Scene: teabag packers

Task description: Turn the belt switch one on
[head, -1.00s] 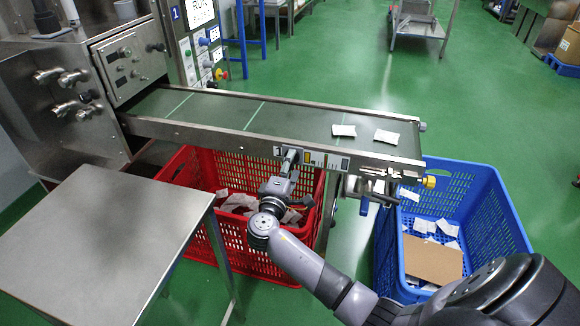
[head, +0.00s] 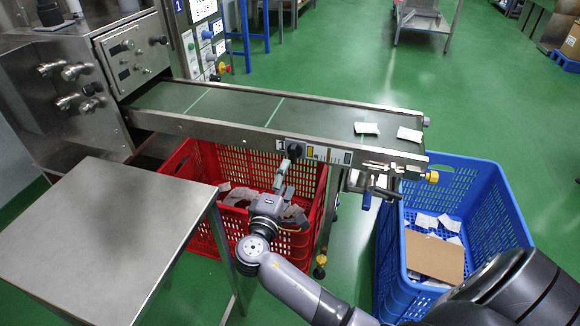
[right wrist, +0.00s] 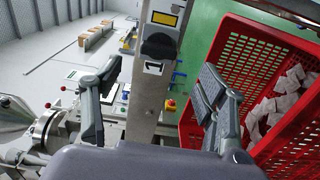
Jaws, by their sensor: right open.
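Belt switch one is a black rotary knob (head: 295,149) on the front side rail of the conveyor, beside a "1" label. It also shows in the right wrist view (right wrist: 158,46), top centre, with the "1" label just below it. Its exact turn position is hard to read. My right gripper (head: 284,178) is just below and in front of the knob, apart from it. In the right wrist view its two fingers (right wrist: 158,80) are spread wide with nothing between them. My left gripper is not in view.
The conveyor belt (head: 240,109) carries two white teabags (head: 367,128) near its right end. A red crate (head: 315,215) with teabags stands under it, close to my right gripper. A blue crate (head: 500,205) stands at right. A steel table (head: 110,235) is at left.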

